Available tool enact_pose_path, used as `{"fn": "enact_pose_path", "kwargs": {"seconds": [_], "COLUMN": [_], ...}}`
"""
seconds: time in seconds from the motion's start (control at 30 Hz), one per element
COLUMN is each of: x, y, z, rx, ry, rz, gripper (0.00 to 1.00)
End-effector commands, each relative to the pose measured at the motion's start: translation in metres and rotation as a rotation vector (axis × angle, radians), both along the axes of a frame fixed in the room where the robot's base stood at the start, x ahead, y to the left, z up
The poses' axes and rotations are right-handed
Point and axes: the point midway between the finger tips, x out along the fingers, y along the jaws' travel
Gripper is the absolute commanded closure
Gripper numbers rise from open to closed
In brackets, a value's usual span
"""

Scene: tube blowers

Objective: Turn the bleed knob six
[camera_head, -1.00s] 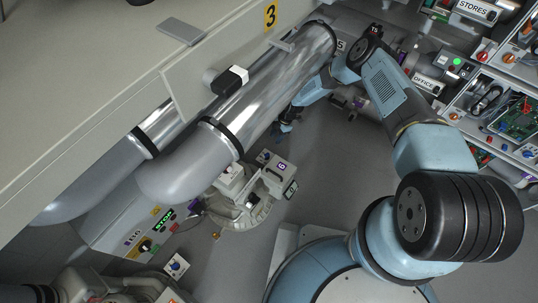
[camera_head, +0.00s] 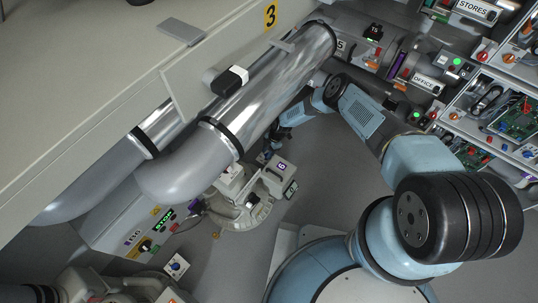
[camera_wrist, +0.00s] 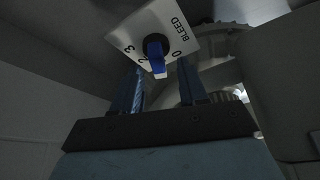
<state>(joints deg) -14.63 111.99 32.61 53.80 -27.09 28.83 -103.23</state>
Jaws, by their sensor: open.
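In the wrist view a white plate (camera_wrist: 175,22) marked BLEED carries a blue knob (camera_wrist: 156,56) on a dark round base, with 0, 2 and 3 around it. The knob's blue bar points down the picture, between the 2 and the 0. My gripper (camera_wrist: 160,68) is open, with one finger on each side below the knob; I cannot tell whether they touch it. In the head view my gripper (camera_head: 273,143) is low beside the blower unit labelled 6 (camera_head: 281,165). The knob is hidden or too small to tell there.
A large metal duct (camera_head: 275,80) runs above and left of my gripper. Another small plate with a blue knob (camera_head: 176,266) stands at lower left, near a control panel (camera_head: 130,228). Shelves of electronics (camera_head: 505,105) line the right. The grey floor (camera_head: 325,180) is free.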

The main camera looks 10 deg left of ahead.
Motion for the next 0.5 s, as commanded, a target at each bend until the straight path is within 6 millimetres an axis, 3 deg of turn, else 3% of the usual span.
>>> {"fn": "enact_pose_path", "kwargs": {"seconds": [0.2, 0.5], "x": [-0.004, -0.005], "y": [0.004, 0.005], "z": [-0.014, -0.016], "rx": [-0.001, 0.0], "ry": [0.001, 0.0], "rz": [-0.001, -0.001], "gripper": [0.57, 0.57]}}
